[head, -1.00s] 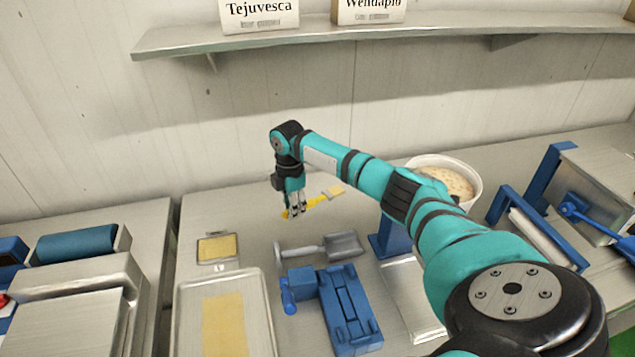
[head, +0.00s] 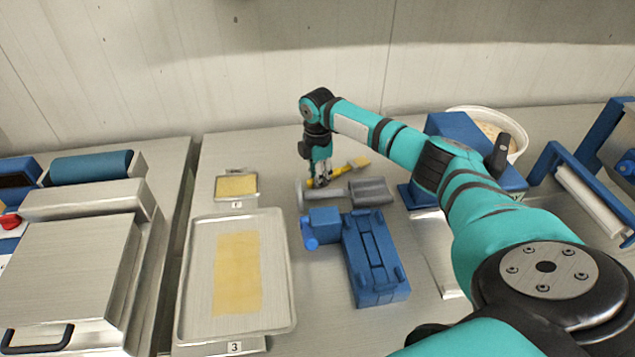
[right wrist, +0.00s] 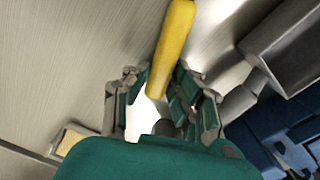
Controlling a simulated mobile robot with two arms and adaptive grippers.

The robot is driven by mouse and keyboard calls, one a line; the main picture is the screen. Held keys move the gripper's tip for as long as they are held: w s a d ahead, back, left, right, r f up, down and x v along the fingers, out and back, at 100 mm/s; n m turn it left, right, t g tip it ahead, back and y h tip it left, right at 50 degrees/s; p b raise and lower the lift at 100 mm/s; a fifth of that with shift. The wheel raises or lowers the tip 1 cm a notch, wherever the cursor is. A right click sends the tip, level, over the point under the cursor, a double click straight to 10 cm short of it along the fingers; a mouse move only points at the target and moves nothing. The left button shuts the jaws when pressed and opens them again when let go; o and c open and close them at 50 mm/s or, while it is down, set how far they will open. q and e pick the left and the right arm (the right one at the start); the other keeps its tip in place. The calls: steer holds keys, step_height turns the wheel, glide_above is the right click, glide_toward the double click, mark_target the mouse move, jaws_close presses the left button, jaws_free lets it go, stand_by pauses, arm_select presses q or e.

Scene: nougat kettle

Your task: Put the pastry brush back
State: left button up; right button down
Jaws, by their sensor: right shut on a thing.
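The pastry brush (head: 346,169) has a yellow handle and a pale bristle end (head: 360,162) that points right in the head view. My right gripper (head: 320,180) is shut on its handle near the left end, just behind the metal scoop. In the right wrist view the yellow handle (right wrist: 172,45) runs up from between the fingers (right wrist: 160,85). I cannot tell whether the brush touches the table or hangs just above it. My left gripper is not in view.
The metal scoop (head: 370,191) lies close in front of the brush. A blue device (head: 372,262), a large tray (head: 283,300) and a small tray (head: 222,203) stand nearby. A white tub (head: 518,140) is at the back right. Bare table lies behind the small tray.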

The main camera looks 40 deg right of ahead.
steer(key=c, duration=1.1)
jaws_free()
step_height(320, 180, up, 12)
steer(key=p, duration=1.2)
steer(key=shift+r+p, duration=0.1)
steer(key=shift+p, duration=0.2)
